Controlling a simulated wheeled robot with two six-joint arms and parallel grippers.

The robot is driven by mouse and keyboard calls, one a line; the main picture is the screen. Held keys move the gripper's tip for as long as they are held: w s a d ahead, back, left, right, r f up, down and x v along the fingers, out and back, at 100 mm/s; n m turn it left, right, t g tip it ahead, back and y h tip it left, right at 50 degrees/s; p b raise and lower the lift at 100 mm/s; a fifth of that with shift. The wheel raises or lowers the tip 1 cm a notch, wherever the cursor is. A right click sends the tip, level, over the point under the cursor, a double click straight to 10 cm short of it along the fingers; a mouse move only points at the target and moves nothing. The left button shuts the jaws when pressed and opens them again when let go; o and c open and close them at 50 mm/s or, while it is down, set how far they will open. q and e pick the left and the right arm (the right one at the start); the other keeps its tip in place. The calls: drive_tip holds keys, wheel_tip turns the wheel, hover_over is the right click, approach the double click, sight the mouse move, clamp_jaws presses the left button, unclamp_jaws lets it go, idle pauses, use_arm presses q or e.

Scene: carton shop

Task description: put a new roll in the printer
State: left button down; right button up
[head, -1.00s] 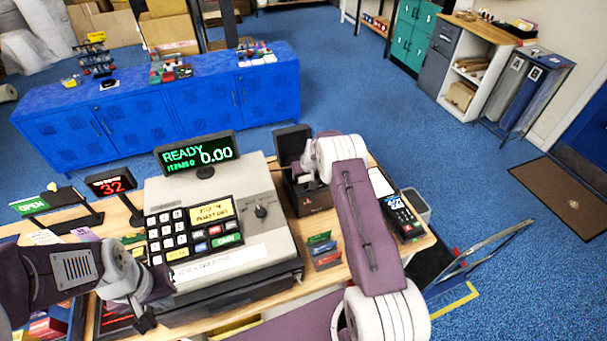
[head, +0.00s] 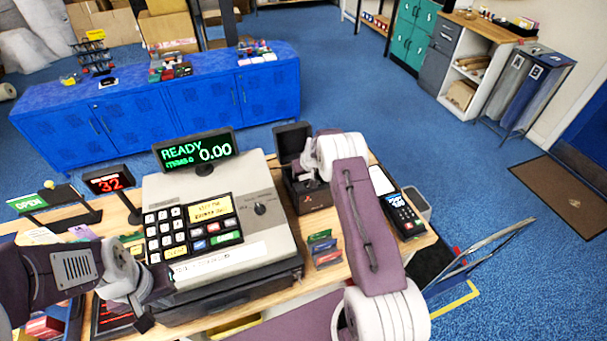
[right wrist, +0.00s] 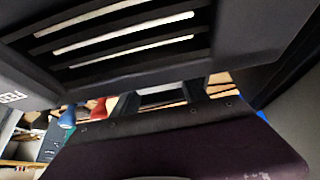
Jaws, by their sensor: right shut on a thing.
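The receipt printer (head: 316,197) is a small dark box on the counter, right of the cash register. Its lid (head: 291,138) stands open at the back. My right gripper (head: 308,172) is down at the open printer, mostly hidden by my own wrist. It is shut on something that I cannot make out. In the right wrist view a dark slatted panel (right wrist: 125,35) fills the top, very close, with a partly cut-off label at left. No paper roll can be clearly seen. My left gripper (head: 147,320) hangs by the register's front left corner; its fingers are unclear.
The cash register (head: 262,190) fills the counter's middle. A card terminal (head: 404,215) stands right of my right arm, and small coloured cards (head: 324,250) stand in front of the printer. Signs (head: 108,181) stand at left. A blue cabinet (head: 150,115) is behind.

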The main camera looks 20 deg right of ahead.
drive_tip(key=o, duration=1.5)
drive_tip(key=shift+r, duration=0.1)
drive_tip(key=shift+s+r, duration=0.15)
drive_tip(key=shift+r, duration=0.15)
drive_tip(key=b+v, duration=0.3)
drive_tip(key=v, duration=0.5)
drive_tip(key=shift+s+r, duration=0.15)
